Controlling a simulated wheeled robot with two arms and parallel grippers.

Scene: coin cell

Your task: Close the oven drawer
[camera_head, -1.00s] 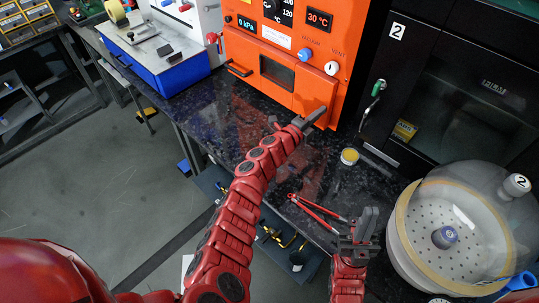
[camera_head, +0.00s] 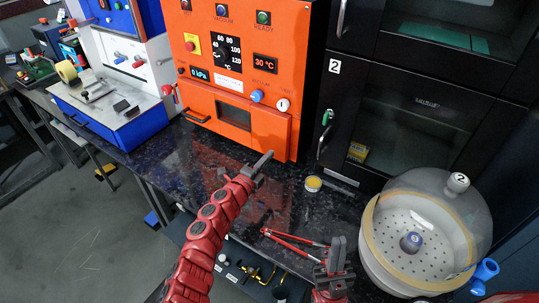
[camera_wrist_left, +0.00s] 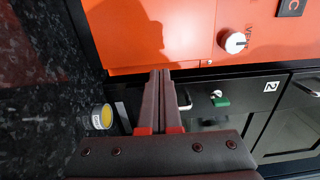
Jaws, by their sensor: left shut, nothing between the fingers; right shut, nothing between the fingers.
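The orange oven (camera_head: 240,50) stands at the back of the dark counter. Its front panel (camera_head: 268,130), with a dark window and a black handle (camera_head: 197,117) at its left end, looks flush or nearly flush with the body; I cannot tell whether a small gap remains. My left gripper (camera_head: 264,161) is shut and empty just in front of the panel's lower right part. In the left wrist view its fingertips (camera_wrist_left: 160,73) point at the orange front (camera_wrist_left: 150,35), and contact is unclear. My right gripper (camera_head: 338,244) is shut and empty over the counter's front, away from the oven.
A domed vacuum chamber (camera_head: 425,235) stands at right, beside black cabinets (camera_head: 400,100). A blue-and-white machine (camera_head: 115,110) stands at left. Counter left of the tin is mostly clear.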

